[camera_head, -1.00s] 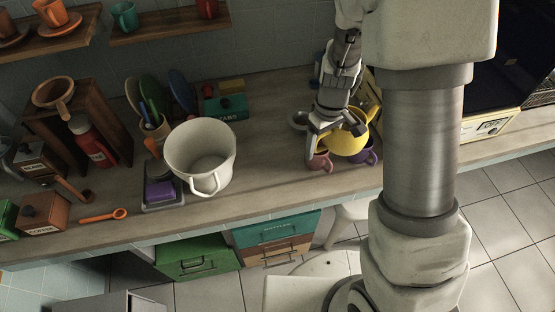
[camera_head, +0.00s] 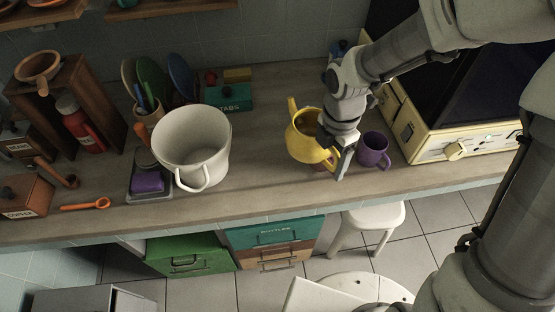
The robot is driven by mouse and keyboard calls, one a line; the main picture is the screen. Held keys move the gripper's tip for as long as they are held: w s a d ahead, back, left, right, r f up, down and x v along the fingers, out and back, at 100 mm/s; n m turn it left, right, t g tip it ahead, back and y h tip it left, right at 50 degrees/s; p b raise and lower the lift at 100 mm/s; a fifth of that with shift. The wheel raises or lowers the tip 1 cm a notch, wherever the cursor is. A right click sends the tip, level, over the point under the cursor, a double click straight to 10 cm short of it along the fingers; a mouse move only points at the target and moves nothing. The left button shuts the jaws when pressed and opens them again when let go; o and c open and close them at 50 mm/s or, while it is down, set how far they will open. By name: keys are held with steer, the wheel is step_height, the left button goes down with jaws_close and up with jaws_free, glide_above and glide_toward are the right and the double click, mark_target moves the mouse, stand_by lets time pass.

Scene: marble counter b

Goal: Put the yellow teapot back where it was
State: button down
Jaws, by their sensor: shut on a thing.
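The yellow teapot (camera_head: 303,142) is in the middle of the head view, its spout toward the upper left. My gripper (camera_head: 340,158) is at the teapot's right side, shut on it; the exact grip point is partly hidden by the fingers. The teapot covers most of a pinkish mug behind it, of which only a small part shows below. I cannot tell whether the teapot's base touches the counter. A purple mug (camera_head: 373,151) stands just right of my gripper, apart from it.
A large white pot (camera_head: 192,145) stands left on the counter (camera_head: 255,170). A teal tabs box (camera_head: 232,98) and a utensil holder are behind it. A cream appliance (camera_head: 440,140) stands at the right. Counter between pot and teapot is clear.

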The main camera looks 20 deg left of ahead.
steer(key=b, duration=0.2)
glide_above(280, 180)
step_height(280, 180, down, 7)
steer(key=shift+w+a, duration=0.1)
steer(key=shift+w, duration=0.05)
steer(key=shift+f, duration=2)
steer(key=shift+f, duration=0.1)
jaws_free()
step_height(280, 180, up, 12)
steer(key=p, duration=0.1)
steer(key=shift+w, duration=0.1)
